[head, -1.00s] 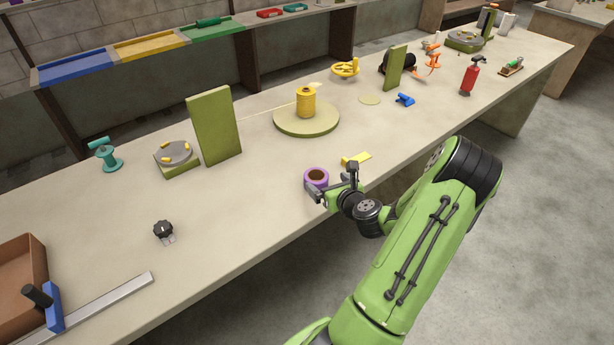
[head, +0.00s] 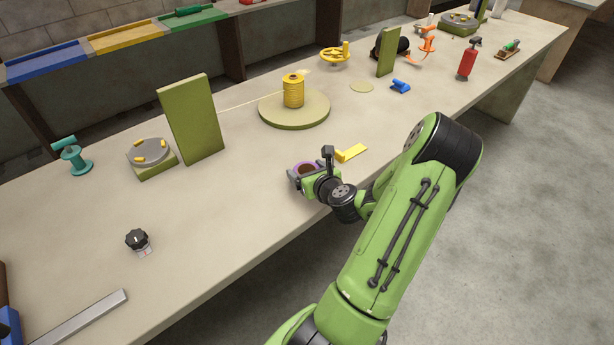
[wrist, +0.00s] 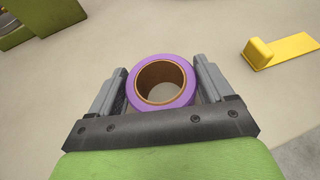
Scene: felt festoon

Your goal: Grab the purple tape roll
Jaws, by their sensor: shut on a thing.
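The purple tape roll (wrist: 161,60) has a brown core and stands between the two grey fingers of my gripper (wrist: 161,88) in the wrist view. The fingers touch it on its left and right sides. In the head view the roll (head: 304,167) is partly hidden by my gripper (head: 308,172), near the bench's front edge. My gripper is shut on the roll. I cannot tell whether the roll is lifted off the bench.
A yellow L-shaped piece (head: 351,153) lies just right of the gripper and also shows in the wrist view (wrist: 280,50). A round olive base (head: 292,110) with a yellow spool (head: 293,90) stands behind. An upright olive board (head: 192,120) is to the left.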

